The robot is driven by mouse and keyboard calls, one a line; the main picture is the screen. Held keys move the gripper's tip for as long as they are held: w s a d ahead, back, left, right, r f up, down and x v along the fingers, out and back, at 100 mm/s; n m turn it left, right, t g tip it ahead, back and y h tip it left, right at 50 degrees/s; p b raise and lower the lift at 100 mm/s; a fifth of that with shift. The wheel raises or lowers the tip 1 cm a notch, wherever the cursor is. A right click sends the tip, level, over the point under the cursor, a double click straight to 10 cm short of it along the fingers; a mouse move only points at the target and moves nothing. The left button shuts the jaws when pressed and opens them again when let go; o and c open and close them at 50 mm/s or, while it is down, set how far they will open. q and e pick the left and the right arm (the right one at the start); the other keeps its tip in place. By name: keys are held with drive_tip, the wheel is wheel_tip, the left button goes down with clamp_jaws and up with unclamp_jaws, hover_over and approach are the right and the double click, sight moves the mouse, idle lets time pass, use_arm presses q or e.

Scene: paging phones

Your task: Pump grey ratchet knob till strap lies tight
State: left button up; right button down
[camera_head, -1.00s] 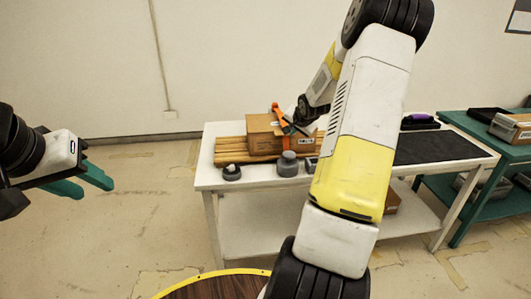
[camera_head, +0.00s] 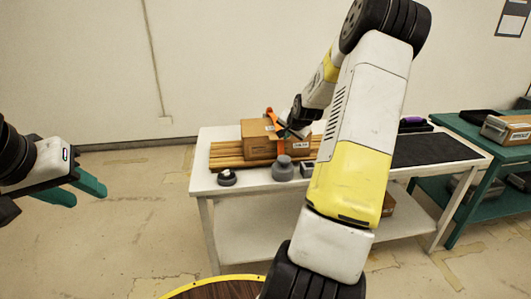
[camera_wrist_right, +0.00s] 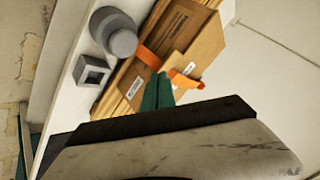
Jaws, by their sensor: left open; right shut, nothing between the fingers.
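A cardboard carton (camera_head: 258,142) lies on wooden slats on the white table, with an orange strap (camera_head: 279,146) over it. The strap also shows in the right wrist view (camera_wrist_right: 148,57), with a raised orange piece (camera_wrist_right: 185,80) standing off the carton. The grey ratchet knob (camera_head: 283,167) stands at the table's front side, beside the slats; it is at the upper left of the right wrist view (camera_wrist_right: 122,42). My right gripper (camera_wrist_right: 157,92) is shut and empty, its green fingertips over the carton by the strap, apart from the knob. My left gripper (camera_head: 88,192) is open and empty, off the table at left.
A dark round part (camera_head: 227,178) and a grey square hollow part (camera_wrist_right: 93,70) lie near the knob. A black mat (camera_head: 432,149) covers the table's right side. A green bench (camera_head: 480,130) with a box stands further right. My right arm hides part of the table.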

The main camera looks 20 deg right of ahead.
sight(283, 157)
drive_tip(key=shift+f, duration=3.35)
drive_tip(key=shift+f, duration=0.4)
drive_tip(key=shift+f, duration=1.15)
idle(0.5)
drive_tip(key=shift+r, duration=1.55)
drive_tip(key=shift+r, duration=0.1)
drive_tip(key=shift+r, duration=2.4)
